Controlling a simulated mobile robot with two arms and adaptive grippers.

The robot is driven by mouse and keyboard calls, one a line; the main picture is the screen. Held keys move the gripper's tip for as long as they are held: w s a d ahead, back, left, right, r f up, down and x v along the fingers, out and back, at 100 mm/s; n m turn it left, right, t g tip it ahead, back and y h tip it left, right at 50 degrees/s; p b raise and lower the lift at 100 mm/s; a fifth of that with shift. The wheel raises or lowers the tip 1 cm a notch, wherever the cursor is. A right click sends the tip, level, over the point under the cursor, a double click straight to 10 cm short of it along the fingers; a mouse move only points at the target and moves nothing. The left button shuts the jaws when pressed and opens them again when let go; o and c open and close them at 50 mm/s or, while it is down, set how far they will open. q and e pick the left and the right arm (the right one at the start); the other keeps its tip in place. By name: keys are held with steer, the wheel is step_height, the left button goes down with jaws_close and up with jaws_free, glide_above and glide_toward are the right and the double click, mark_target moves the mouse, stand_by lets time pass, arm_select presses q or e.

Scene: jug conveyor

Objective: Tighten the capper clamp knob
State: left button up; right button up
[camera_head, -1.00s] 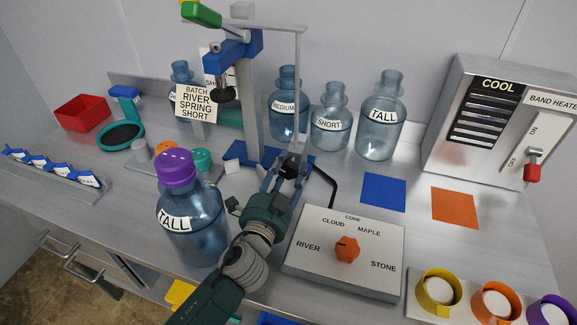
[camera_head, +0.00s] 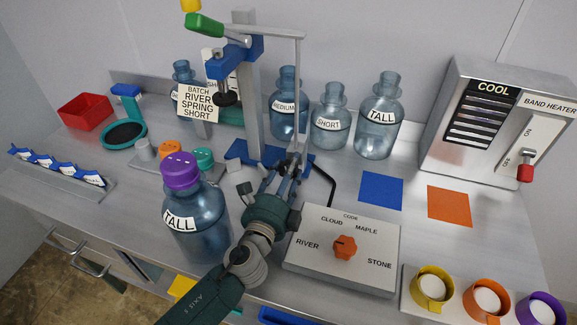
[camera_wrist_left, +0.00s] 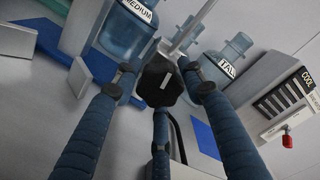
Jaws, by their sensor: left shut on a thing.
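The capper stands mid-bench with a grey column (camera_head: 250,110), a blue base (camera_head: 240,152) and a green-handled lever (camera_head: 205,24) on top. The black clamp knob (camera_wrist_left: 160,80) sits low at its base, in the middle of the left wrist view. My left gripper (camera_head: 285,177) reaches it from the front. Its fingers (camera_wrist_left: 161,85) are shut around the knob, which shows between the fingertips. In the head view the gripper hides most of the knob. My right gripper is not in view.
A tall jug with a purple cap (camera_head: 195,225) stands close left of my left arm. The code box (camera_head: 345,250) with an orange dial is close on the right. Uncapped jugs (camera_head: 380,115) stand behind the capper. Blue (camera_head: 382,190) and orange (camera_head: 450,206) pads lie free.

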arm_select(q)
steer(key=shift+m+p, duration=0.3)
steer(key=shift+m, duration=0.8)
steer(key=shift+f, duration=0.1)
steer(key=o, duration=1.2)
steer(key=shift+c, duration=0.2)
steer(key=shift+s, duration=0.1)
steer(key=v, duration=1.2)
